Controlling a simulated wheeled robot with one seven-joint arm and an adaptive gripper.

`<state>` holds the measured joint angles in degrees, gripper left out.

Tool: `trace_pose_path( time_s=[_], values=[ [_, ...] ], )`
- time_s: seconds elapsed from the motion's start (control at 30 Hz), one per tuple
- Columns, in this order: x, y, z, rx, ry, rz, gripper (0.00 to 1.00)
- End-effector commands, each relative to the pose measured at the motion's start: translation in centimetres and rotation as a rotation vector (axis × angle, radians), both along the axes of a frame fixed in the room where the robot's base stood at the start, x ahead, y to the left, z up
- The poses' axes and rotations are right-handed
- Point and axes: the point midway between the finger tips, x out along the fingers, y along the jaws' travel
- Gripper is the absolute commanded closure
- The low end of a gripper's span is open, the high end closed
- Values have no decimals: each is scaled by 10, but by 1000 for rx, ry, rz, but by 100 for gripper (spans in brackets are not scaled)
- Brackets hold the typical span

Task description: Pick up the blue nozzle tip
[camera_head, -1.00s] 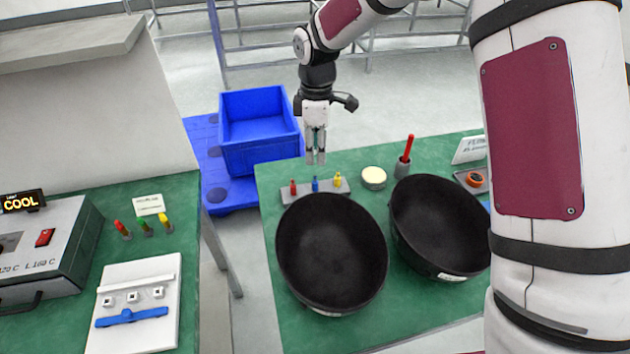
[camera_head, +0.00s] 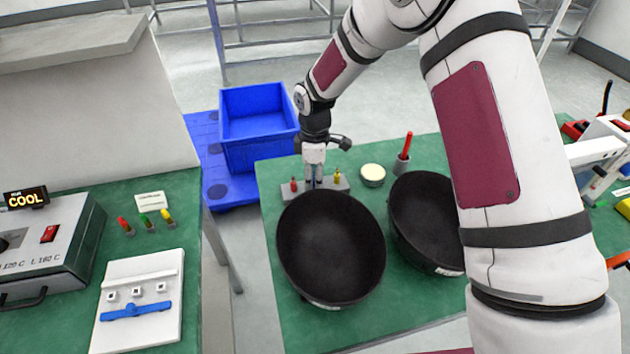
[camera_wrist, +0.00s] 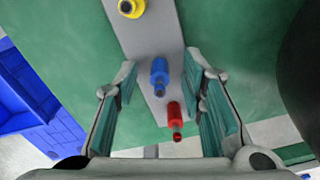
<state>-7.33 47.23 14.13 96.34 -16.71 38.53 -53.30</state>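The blue nozzle tip (camera_wrist: 159,76) stands upright on a grey strip holder (camera_wrist: 150,38), between the yellow nozzle tip (camera_wrist: 131,7) and the red nozzle tip (camera_wrist: 174,118). In the head view the yellow tip (camera_head: 337,174) and the red tip (camera_head: 293,185) show on either side of my gripper (camera_head: 313,184), which mostly hides the blue one. In the wrist view my gripper (camera_wrist: 158,77) is open. Its green-padded fingers stand on either side of the blue tip, with a gap on each side.
Two black bowls (camera_head: 330,247) (camera_head: 420,222) stand in front of the strip holder. A white-topped round tin (camera_head: 373,175) and a grey cup with a red stick (camera_head: 403,163) are to the right. A blue bin (camera_head: 258,150) is behind left.

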Motion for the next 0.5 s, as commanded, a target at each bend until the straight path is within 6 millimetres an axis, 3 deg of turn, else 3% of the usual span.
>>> trace_pose_path(
  time_s=[0.1, 0.3, 0.5],
  values=[
    [0, 0, 0, 0, 0, 0, 63],
    [0, 0, 0, 0, 0, 0, 99],
    [0, 0, 0, 0, 0, 0, 99]
  ],
)
